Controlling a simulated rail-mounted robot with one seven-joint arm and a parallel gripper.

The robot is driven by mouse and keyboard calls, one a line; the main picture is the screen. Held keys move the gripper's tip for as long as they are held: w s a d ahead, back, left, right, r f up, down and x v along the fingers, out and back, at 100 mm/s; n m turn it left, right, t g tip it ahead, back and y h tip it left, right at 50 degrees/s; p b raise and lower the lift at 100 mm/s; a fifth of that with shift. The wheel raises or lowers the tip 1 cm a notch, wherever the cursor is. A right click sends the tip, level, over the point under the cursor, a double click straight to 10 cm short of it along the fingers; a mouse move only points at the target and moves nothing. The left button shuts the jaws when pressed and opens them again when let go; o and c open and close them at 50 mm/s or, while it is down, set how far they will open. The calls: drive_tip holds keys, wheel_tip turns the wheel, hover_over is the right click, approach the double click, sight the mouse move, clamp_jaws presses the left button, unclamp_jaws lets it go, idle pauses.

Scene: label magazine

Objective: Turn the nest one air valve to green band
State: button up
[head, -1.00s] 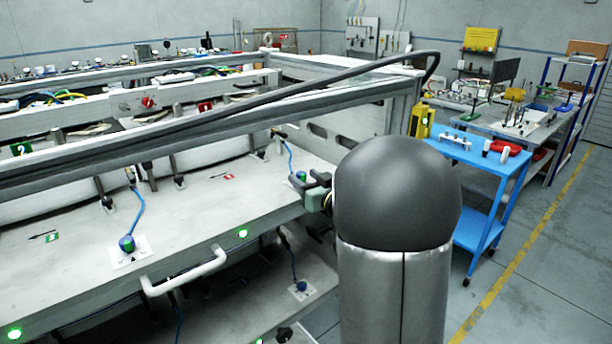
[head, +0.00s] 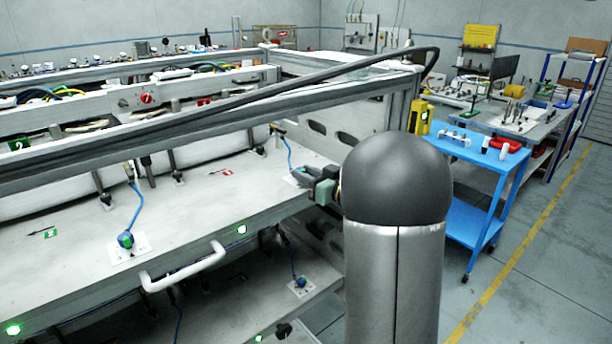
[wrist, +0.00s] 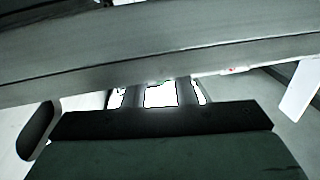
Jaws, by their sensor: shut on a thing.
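The nest one air valve stands at the far right of the upper deck, near the red arrow label (head: 227,172), at the lower end of a blue hose (head: 289,153). My gripper (head: 302,177) is at this valve, its fingers shut around the knob. The fingers hide most of the valve, so I cannot tell which band its pointer is on. In the wrist view the dark gripper body (wrist: 160,150) fills the bottom, and the valve cannot be made out.
A second valve (head: 125,240) with a blue hose stands left, by the green arrow label (head: 50,233). Another valve (head: 299,284) is on the lower shelf. A grey frame beam (head: 220,113) crosses above the deck. A white handle (head: 184,270) juts from the front edge. A blue cart (head: 478,152) stands right.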

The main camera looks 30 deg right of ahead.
drive_tip(key=shift+y, duration=0.3)
drive_tip(key=o, duration=1)
drive_tip(key=shift+s, duration=0.1)
drive_tip(key=b+v, duration=0.4)
drive_tip(key=v, duration=1.3)
drive_tip(key=shift+s+r, duration=0.15)
drive_tip(key=shift+r, duration=0.1)
